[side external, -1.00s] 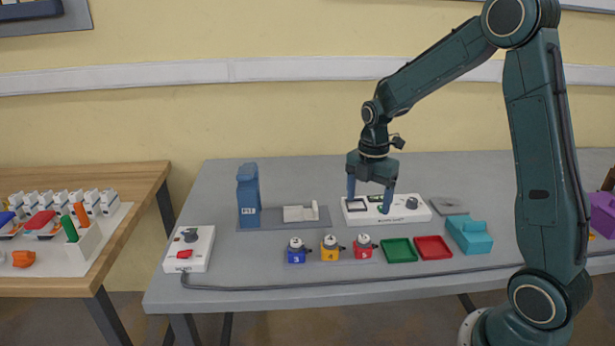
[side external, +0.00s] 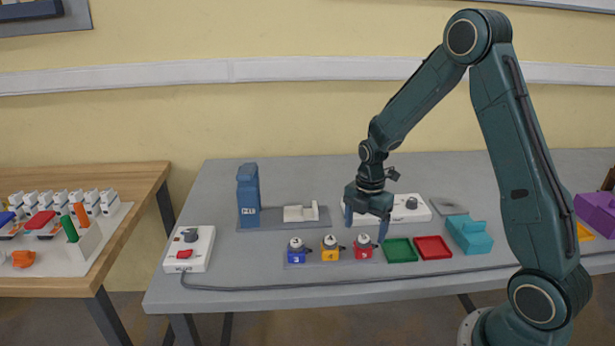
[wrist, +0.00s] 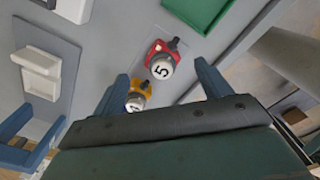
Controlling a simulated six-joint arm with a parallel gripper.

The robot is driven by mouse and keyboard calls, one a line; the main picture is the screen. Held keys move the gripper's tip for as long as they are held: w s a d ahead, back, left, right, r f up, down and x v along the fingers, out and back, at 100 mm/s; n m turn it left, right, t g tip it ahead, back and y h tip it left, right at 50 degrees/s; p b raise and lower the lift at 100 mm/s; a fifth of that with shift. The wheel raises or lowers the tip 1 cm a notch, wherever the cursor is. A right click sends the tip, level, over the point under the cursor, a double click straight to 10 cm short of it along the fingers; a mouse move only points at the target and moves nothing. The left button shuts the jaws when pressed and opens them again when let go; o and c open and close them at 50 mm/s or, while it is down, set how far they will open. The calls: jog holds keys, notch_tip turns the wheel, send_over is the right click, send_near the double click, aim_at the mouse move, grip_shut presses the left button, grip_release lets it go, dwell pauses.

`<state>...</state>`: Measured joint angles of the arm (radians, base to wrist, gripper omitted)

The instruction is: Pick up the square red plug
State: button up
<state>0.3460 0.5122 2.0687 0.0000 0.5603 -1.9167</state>
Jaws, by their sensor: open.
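The square red plug (side external: 363,253) stands upright on the grey table in the side view, at the right end of a row with a yellow plug (side external: 330,254) and a blue plug (side external: 296,256). In the wrist view the red plug (wrist: 156,47) has a white round top marked 5. My gripper (side external: 366,230) is open and points down just above the red plug. In the wrist view my gripper (wrist: 161,70) has its two blue fingers spread wide, with the red plug lying between and slightly beyond their tips. The yellow plug (wrist: 141,86) sits close by.
A green tray (side external: 400,250) and a red tray (side external: 433,247) lie right of the red plug. A white socket box (side external: 412,205) is behind my gripper. A teal block (side external: 469,236) stands further right. A cable (side external: 340,285) runs along the front.

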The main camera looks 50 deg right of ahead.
aim_at(365, 236)
jog(key=shift+f, duration=0.15)
jog(key=shift+s+f, duration=0.15)
jog(key=shift+f, duration=2.35)
jog(key=c, duration=1.1)
jog(key=shift+o, duration=0.2)
jog(key=shift+r, duration=0.2)
notch_tip(365, 236, up, 20)
jog(key=shift+f, duration=0.15)
